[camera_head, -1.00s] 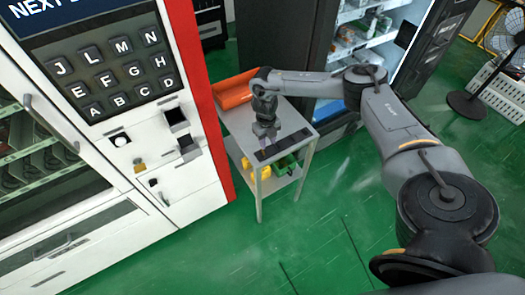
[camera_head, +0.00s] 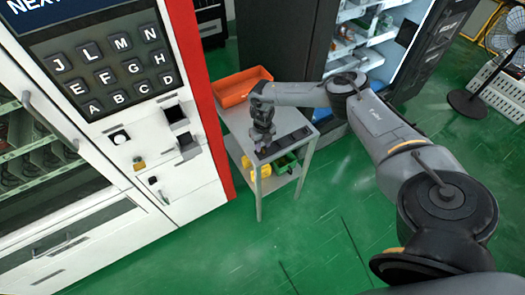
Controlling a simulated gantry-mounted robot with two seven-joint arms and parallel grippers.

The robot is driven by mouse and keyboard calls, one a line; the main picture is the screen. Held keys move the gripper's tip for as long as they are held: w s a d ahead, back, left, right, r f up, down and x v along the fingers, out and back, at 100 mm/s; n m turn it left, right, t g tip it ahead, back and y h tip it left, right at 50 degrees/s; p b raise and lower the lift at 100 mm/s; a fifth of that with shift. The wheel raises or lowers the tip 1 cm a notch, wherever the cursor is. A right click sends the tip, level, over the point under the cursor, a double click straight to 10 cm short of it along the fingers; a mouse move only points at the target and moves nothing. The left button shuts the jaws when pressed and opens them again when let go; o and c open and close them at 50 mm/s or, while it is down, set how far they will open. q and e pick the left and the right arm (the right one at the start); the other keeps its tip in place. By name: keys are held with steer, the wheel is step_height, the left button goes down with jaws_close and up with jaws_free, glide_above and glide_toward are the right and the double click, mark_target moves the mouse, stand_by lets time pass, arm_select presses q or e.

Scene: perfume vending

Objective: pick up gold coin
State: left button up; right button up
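My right gripper (camera_head: 261,147) points down over the dark tray (camera_head: 292,140) on the top of a small grey cart (camera_head: 240,120). Its fingertips are at the left part of that tray, very close to it or touching it. The fingers are small and dark here, so I cannot tell whether they are open or shut. I cannot make out a gold coin; the gripper covers part of the tray. My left gripper is not in view.
The white vending machine (camera_head: 190,200) with a letter keypad (camera_head: 112,72) and a red edge stands left of the cart. An orange bin (camera_head: 241,86) sits at the cart's back. Yellow and green items lie on its lower shelf. An open lit cabinet (camera_head: 375,50) stands behind.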

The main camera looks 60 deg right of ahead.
steer(key=shift+f, duration=0.9)
jaws_close()
steer(key=shift+r, duration=0.15)
